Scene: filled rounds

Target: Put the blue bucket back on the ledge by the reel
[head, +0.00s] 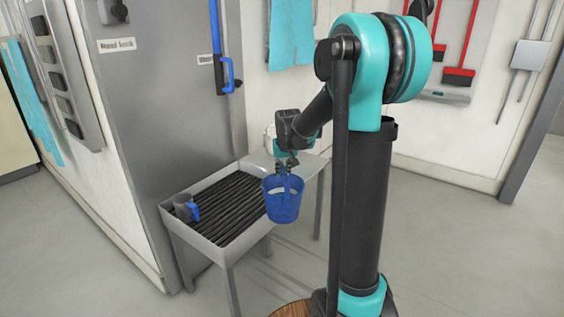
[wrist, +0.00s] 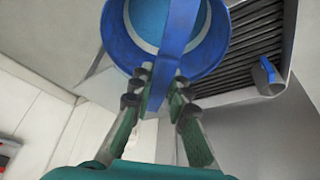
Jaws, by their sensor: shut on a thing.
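The blue bucket (head: 281,206) hangs upright from my gripper (head: 287,164) in the head view, in front of the right end of the grated stand. It also shows at the top of the wrist view (wrist: 116,38), with a lighter blue surface and a pale ring inside; I cannot tell whether this is liquid. My gripper (wrist: 161,80) is shut on the bucket's blue strap-like handle. A flat pale ledge (head: 316,166) shows to the right of the grating, partly behind the bucket and my arm. I cannot make out the reel for certain.
The metal stand (head: 226,258) has a dark slatted grating. A grey jug with a blue handle (head: 184,207) stands at its left end; its blue handle shows in the wrist view (wrist: 267,72). A grey door and white walls stand behind. Red brushes (head: 459,76) hang right. Floor in front is clear.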

